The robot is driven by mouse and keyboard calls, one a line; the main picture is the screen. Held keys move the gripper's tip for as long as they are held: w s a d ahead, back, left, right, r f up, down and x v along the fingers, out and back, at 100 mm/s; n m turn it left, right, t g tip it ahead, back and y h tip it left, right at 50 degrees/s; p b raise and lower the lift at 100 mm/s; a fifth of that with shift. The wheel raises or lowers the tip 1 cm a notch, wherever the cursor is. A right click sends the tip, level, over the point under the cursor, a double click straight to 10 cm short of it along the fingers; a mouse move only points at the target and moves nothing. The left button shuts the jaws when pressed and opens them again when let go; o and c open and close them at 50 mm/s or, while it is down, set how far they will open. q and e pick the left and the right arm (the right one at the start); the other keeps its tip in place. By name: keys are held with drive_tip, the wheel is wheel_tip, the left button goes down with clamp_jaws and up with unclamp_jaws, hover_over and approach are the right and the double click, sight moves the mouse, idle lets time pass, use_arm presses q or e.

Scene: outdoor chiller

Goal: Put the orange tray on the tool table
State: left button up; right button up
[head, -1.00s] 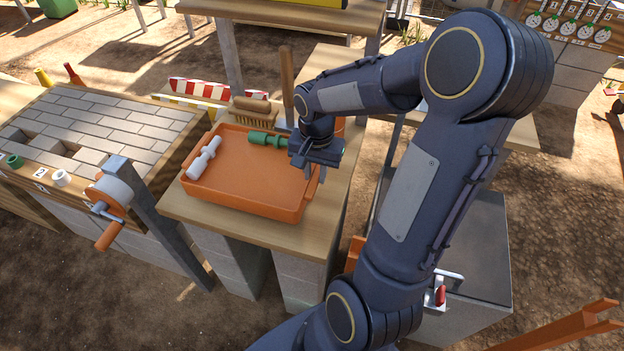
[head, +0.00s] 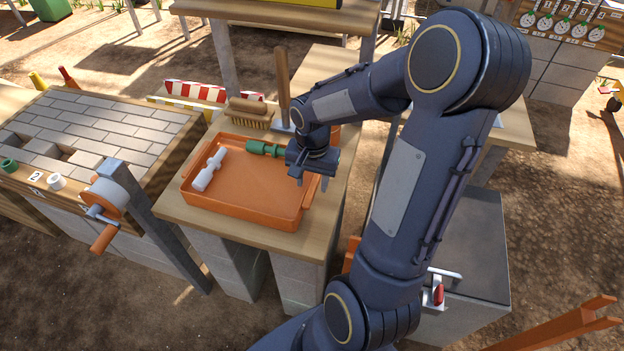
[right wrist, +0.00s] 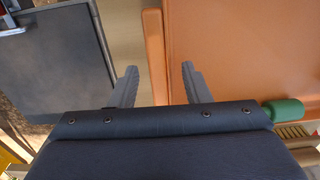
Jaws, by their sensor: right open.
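The orange tray (head: 238,212) lies flat on a wooden-topped table (head: 180,208) with grey block legs. A white fitting (head: 209,170) and a green fitting (head: 264,148) lie in the tray. My right gripper (head: 311,182) is open at the tray's right rim, pointing down. In the right wrist view, the tray's orange rim (right wrist: 155,50) shows between the two spread fingers of the right gripper (right wrist: 159,72); I cannot tell whether they touch it. My arm and gripper hide part of the tray's right side. My left gripper is out of view. No table is labelled as the tool table.
A brush (head: 250,112) and an upright wooden handle (head: 282,85) stand behind the tray. A brick-topped bench (head: 105,125) with an orange-handled crank (head: 104,238) is at left. A dark grey box (head: 470,245) stands right of the table, behind my arm. Another wooden table (head: 330,68) is behind.

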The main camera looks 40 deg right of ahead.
wheel_tip(320, 180, up, 11)
drive_tip(key=p, duration=0.2)
drive_tip(key=s+a+r+n+t+y, duration=0.2)
drive_tip(key=s+a+n+t+y, duration=0.25)
drive_tip(key=s+a+n, duration=0.85)
drive_tip(key=r+m+p, duration=0.1)
drive_tip(key=w+a+r+p, duration=0.1)
drive_tip(key=r, duration=0.1)
drive_tip(key=a+r+m+t+p, duration=0.1)
drive_tip(key=p, duration=0.1)
drive_tip(key=shift+w+r+m+h, duration=0.15)
drive_tip(key=shift+r+m+h, duration=0.1)
drive_tip(key=shift+m+h, duration=0.1)
